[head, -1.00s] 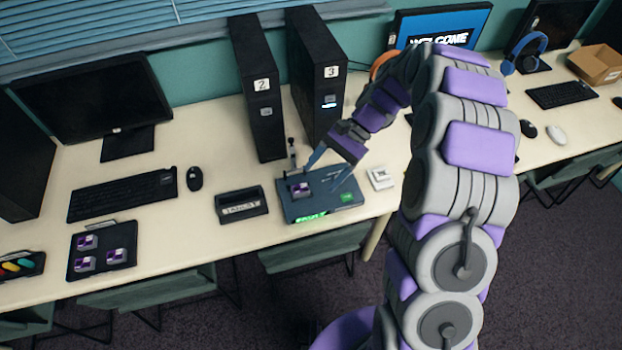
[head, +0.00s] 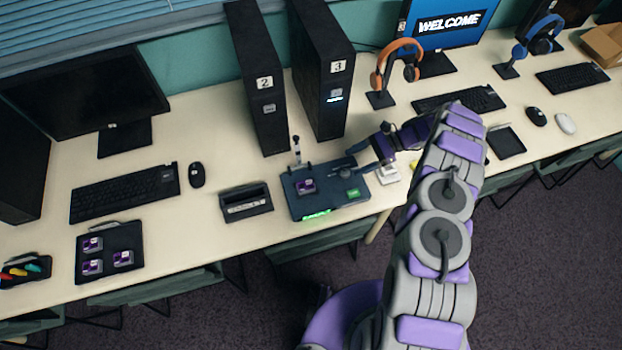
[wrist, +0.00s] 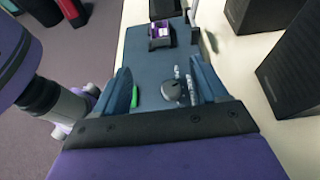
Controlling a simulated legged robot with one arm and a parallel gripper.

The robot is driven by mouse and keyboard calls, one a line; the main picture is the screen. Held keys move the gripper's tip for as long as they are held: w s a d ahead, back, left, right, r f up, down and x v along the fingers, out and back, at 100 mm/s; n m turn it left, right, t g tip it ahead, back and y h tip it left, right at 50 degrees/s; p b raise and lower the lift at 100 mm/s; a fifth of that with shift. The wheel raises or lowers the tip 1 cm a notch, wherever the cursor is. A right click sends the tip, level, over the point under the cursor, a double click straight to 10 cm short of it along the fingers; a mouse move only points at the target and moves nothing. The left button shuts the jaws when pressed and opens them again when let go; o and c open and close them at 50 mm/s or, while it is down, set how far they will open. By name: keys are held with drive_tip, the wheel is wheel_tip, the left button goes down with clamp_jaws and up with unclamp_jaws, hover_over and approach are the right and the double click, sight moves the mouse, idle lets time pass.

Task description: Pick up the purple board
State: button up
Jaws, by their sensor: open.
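A small purple board (head: 305,186) sits on the left part of a dark blue test device (head: 328,205). It also shows at the top of the wrist view (wrist: 160,36). More purple boards (head: 92,266) lie on a black tray (head: 109,274) at the left of the table. My gripper (head: 360,158) is open at the right end of the device, to the right of the board and apart from it. In the wrist view, a dark round knob (wrist: 172,91) on the device shows between my open fingers (wrist: 160,72), with nothing held.
A small upright lever (head: 296,150) stands at the device's back edge. Two black towers, labelled 2 (head: 262,100) and 3 (head: 328,90), stand behind it. A dark labelled holder (head: 246,202) lies left of it, and a small white box (head: 388,175) lies right.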

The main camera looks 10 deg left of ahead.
sight(310, 184)
drive_tip(key=shift+s+a+f, duration=0.2)
drive_tip(key=shift+a+f, duration=0.2)
drive_tip(key=shift+a, duration=0.05)
drive_tip(key=b+x, duration=0.3)
drive_tip(key=x, duration=1.3)
drive_tip(key=shift+a+b, duration=0.1)
drive_tip(key=shift+b, duration=0.2)
drive_tip(key=c, duration=1.1)
drive_tip(key=shift+c, duration=0.2)
drive_tip(key=shift+r, duration=0.1)
